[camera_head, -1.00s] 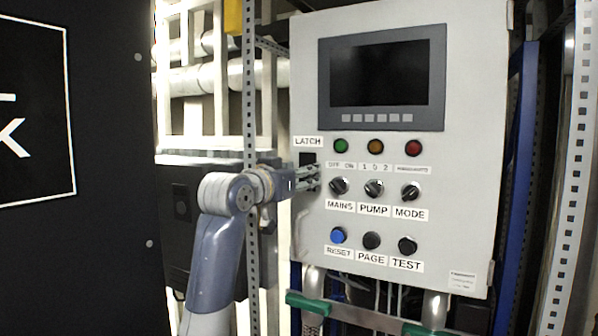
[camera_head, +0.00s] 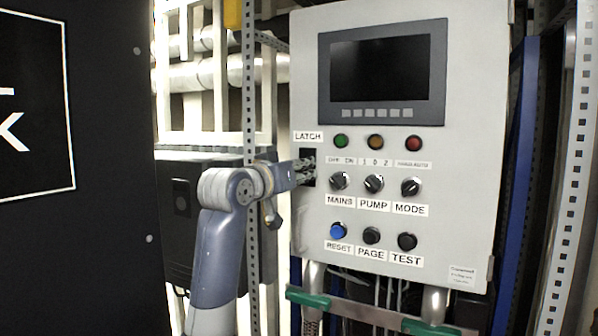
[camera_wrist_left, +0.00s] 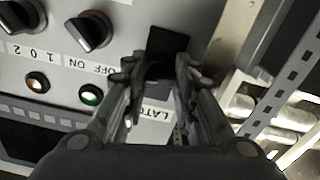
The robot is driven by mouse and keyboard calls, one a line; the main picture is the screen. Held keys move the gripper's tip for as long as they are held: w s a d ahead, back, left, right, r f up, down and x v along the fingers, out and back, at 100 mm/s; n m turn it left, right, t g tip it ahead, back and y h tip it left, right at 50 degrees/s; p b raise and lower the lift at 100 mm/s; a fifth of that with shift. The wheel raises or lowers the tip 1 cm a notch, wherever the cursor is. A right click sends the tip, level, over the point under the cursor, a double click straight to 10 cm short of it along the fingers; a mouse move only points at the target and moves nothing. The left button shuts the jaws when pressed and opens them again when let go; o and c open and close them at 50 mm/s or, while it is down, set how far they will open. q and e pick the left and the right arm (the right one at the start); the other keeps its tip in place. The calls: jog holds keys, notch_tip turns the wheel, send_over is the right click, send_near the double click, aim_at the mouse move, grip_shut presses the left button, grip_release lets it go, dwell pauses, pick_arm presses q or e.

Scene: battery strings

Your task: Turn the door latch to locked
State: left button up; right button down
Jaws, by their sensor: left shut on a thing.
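The door latch (camera_head: 307,155) is a small black piece under the LATCH label on the left edge of the grey cabinet door. My left gripper (camera_head: 306,171) reaches it from the left, and its fingers are closed at the latch. In the left wrist view the black latch plate (camera_wrist_left: 170,42) shows just beyond the fingertips of my left gripper (camera_wrist_left: 160,75). The fingers hide the part they hold, so the latch's angle cannot be told. My right gripper is not in view.
The cabinet door (camera_head: 470,150) carries a dark screen (camera_head: 384,70), lamps, knobs such as the MAINS knob (camera_head: 339,181), and buttons. A perforated metal upright (camera_head: 250,120) stands close behind my left arm.

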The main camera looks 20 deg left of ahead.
pick_arm(q)
jog(key=n, duration=0.4)
jog(key=shift+r+n, duration=0.1)
jog(key=shift+n, duration=0.2)
jog(key=n, duration=0.3)
jog(key=shift+n, duration=0.4)
jog(key=n, duration=0.4)
jog(key=shift+n, duration=1.6)
jog(key=o, duration=1.1)
jog(key=shift+a, duration=0.1)
jog(key=shift+s, duration=0.15)
